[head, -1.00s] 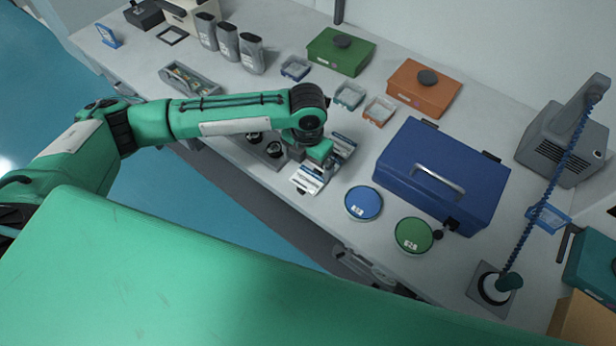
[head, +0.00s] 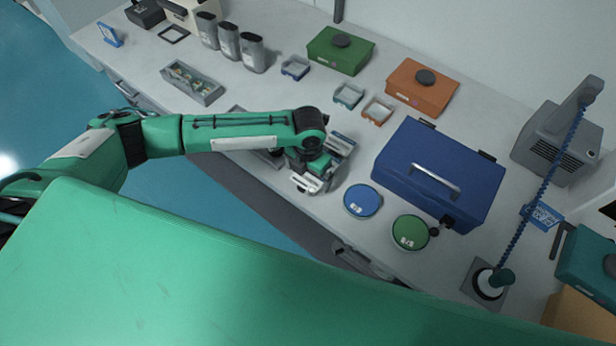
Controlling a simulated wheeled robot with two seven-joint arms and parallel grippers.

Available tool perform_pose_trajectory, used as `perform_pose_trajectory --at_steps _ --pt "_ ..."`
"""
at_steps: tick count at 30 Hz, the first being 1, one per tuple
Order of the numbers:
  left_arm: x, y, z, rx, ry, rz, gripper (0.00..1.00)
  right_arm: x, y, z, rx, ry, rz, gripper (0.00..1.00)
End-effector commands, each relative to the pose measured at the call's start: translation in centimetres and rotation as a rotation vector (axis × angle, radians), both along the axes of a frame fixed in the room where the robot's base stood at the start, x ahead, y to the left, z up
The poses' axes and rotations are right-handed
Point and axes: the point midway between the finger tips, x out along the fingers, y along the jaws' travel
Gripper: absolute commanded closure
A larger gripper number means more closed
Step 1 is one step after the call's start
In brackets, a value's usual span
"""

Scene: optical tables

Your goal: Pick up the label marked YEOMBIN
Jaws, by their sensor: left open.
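My left gripper (head: 306,174) is open, pointing down over small white-and-blue labels near the front edge of the table. One label (head: 305,184) lies right at the gripper, partly covered by it. Another label (head: 341,141) shows just behind the gripper. The lettering is too small to read, so I cannot tell which one is marked YEOMBIN. I cannot tell whether the fingers touch a label. My right gripper is not in view.
A blue round tin (head: 362,200) and a green round tin (head: 410,232) stand to the right. A large blue case (head: 440,165) is behind them. A grey tray (head: 193,82) lies behind my left arm. A lamp base (head: 488,283) stands at far right.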

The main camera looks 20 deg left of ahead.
Motion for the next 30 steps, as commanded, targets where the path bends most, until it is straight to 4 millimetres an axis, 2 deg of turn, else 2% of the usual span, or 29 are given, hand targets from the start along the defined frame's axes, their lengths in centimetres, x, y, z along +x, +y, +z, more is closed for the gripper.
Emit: perform_pose_trajectory --at_steps 15,16,21,23,30 --pt "-0.03 -0.01 -0.40 0.000 0.001 0.000 0.00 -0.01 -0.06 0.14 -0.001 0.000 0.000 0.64" --pt "-0.03 -0.01 -0.40 0.000 0.001 0.000 0.02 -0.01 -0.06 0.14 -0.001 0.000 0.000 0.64" --pt "-0.03 -0.01 -0.40 0.000 0.001 0.000 0.35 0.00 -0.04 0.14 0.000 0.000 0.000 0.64" --pt "-0.03 -0.01 -0.39 0.000 0.000 0.000 0.46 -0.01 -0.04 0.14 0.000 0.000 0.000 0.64" --pt "-0.02 -0.02 -0.37 0.000 0.000 0.000 0.46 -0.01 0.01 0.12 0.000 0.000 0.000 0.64"
